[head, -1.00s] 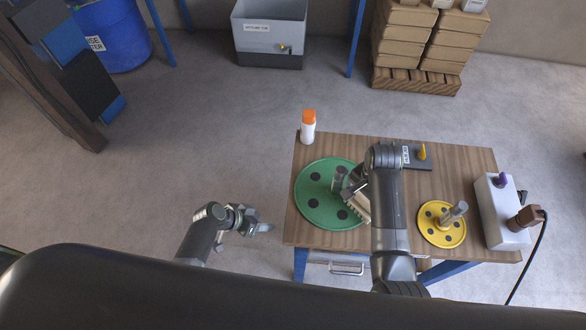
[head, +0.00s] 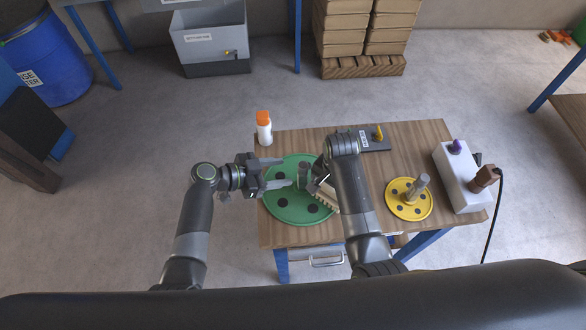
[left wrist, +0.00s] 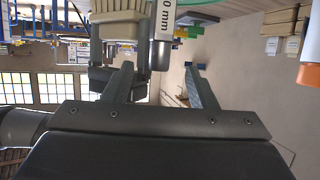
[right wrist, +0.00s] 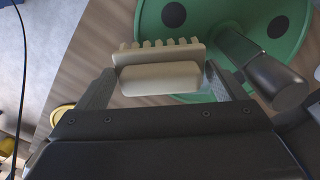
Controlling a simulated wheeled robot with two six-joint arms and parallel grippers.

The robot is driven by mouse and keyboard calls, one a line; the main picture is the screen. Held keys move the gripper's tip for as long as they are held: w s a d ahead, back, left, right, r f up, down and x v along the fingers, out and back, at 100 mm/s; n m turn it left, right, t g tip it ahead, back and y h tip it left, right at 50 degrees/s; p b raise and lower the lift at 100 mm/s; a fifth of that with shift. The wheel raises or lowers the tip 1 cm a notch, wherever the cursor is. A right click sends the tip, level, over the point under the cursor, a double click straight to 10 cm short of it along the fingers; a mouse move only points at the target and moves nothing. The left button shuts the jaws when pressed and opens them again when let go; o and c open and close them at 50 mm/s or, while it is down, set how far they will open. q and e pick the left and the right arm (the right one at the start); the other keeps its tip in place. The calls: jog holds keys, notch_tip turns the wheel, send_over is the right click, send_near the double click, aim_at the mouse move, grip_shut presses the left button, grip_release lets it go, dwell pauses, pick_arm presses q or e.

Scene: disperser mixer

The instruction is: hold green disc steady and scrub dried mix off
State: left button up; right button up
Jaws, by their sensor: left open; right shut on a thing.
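The green disc (head: 285,211) with dark spots lies on the left part of the wooden table, with a grey shaft (head: 302,176) standing up from its middle. My left gripper (head: 284,173) is open over the disc's left side, its fingers pointing at the shaft. In the left wrist view the labelled shaft (left wrist: 162,48) appears between and beyond the open fingers; I see no contact. My right gripper (head: 320,188) is shut on a beige brush (right wrist: 160,78), at the disc's right side. The brush's bristles face the disc; whether they touch it is unclear. No dried mix is clearly visible.
A white bottle with an orange cap (head: 264,130) stands at the table's back left corner. A yellow disc (head: 397,207) with its own shaft, a grey box with a purple knob (head: 461,182) and a dark switch plate (head: 374,145) are to the right.

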aim_at(302, 177)
pick_arm(q)
jog(key=shift+x, duration=3)
jog(key=shift+c, duration=0.3)
grip_shut()
jog(key=c, duration=0.6)
grip_release()
jog(key=shift+c, duration=0.2)
jog(key=c, duration=0.3)
